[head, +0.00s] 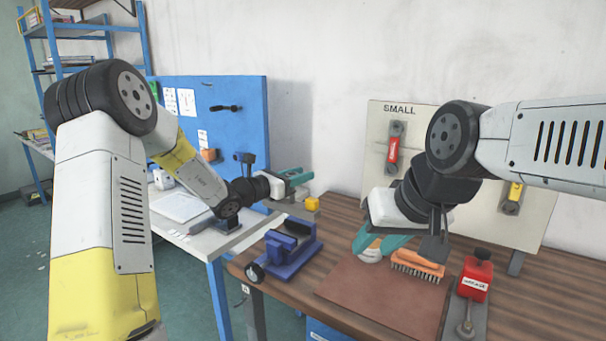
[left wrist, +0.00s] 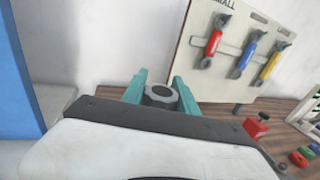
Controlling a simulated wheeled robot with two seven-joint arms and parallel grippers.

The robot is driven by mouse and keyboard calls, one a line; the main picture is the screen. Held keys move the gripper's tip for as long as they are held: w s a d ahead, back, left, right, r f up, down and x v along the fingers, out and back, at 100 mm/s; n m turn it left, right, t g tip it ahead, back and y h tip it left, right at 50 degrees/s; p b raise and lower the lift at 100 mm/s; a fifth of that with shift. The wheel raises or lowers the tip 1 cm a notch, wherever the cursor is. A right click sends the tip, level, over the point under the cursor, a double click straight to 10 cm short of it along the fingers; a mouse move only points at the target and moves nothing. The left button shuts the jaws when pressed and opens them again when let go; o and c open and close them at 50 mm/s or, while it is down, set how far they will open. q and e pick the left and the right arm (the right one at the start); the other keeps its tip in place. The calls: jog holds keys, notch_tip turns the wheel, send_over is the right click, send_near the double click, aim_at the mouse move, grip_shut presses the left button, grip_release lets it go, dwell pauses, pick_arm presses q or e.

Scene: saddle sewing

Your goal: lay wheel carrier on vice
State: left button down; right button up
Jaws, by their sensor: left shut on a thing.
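My left gripper (head: 301,187) has teal fingers and is shut on the wheel carrier. In the left wrist view the carrier's grey, round, notched part (left wrist: 161,95) sits between the two teal fingers. In the head view a small yellow block (head: 312,204) and a greyish piece show at the fingertips, partly hidden by the gripper. The blue vice (head: 287,250) stands on the left end of the wooden bench, below the left gripper, with a clear gap between. My right gripper (head: 372,246) is low over the bench beside the brush; its fingertips are partly hidden.
An orange brush (head: 418,265) lies at the back of a brown mat (head: 385,298). A tool board (head: 440,130) with hung tools leans behind. A white table (head: 190,225) and blue panel (head: 225,120) are left of the vice.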

aim_at(287, 205)
dwell(0.4)
pick_arm(q)
jog(key=shift+f, duration=1.9)
jog(key=shift+f, duration=2.2)
jog(key=c, duration=0.9)
grip_release()
jog(key=shift+f, duration=0.1)
jog(key=v, duration=0.8)
jog(key=shift+w, duration=0.1)
